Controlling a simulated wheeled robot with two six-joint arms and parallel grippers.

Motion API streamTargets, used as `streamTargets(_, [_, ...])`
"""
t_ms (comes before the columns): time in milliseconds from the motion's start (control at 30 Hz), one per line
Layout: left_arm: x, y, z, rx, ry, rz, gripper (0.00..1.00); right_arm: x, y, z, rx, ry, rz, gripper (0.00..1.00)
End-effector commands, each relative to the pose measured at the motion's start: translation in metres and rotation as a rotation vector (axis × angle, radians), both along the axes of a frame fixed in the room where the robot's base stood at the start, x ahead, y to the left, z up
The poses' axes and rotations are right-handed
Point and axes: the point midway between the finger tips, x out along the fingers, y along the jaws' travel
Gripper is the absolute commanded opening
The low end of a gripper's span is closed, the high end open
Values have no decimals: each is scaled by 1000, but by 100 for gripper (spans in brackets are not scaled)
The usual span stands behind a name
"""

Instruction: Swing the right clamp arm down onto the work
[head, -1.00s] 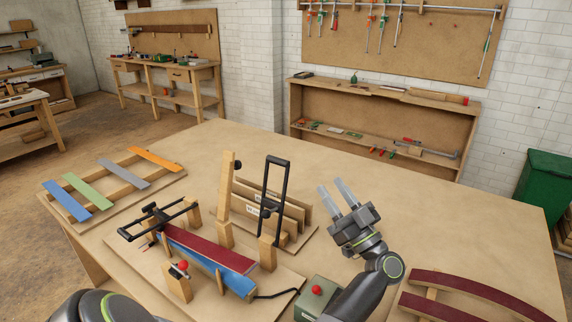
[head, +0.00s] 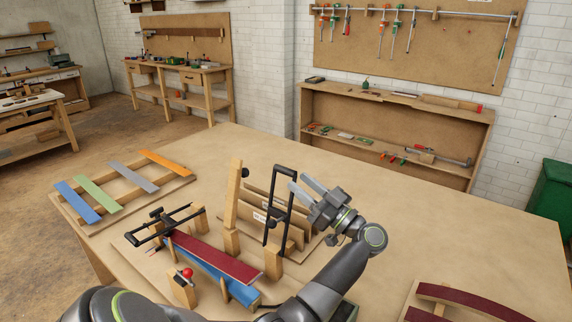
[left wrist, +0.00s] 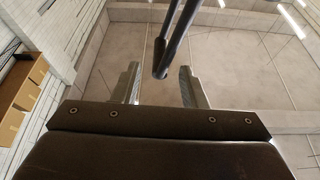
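The right clamp arm (head: 272,198) is a black frame standing upright at the right end of the jig. My left gripper (head: 297,183) is beside its upper part, fingers pointing at it. In the left wrist view, the black bars of the clamp arm (left wrist: 168,48) show between the two parted fingertips (left wrist: 158,72). I cannot tell whether they touch. The left clamp arm (head: 150,226) lies low across the left end of the work, a dark red strip (head: 215,258) on a blue form (head: 242,292). My right gripper is in neither view.
A wooden post (head: 233,195) stands left of the right clamp arm, and a rack of boards (head: 262,215) stands behind it. A red knob (head: 188,273) sits at the jig's front. Curved red strips (head: 470,300) lie at the front right.

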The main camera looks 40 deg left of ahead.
Motion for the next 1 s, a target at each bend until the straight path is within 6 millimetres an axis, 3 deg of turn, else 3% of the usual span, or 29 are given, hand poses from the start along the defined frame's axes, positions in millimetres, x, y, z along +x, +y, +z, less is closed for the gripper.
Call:
streamTargets(100, [-3, 23, 13, 3, 0, 3, 39, 0, -1, 11, -1, 0, 1, 36])
streamTargets(300, [-4, 47, 21, 2, 0, 1, 39, 0, -2, 17, -3, 0, 1, 36])
streamTargets(700, [-5, 55, 22, 1, -1, 0, 39, 0, -2, 18, -2, 0, 1, 36])
streamTargets(1000, [-5, 54, 22, 0, -1, 0, 2, 0, -2, 18, -2, 0, 1, 36])
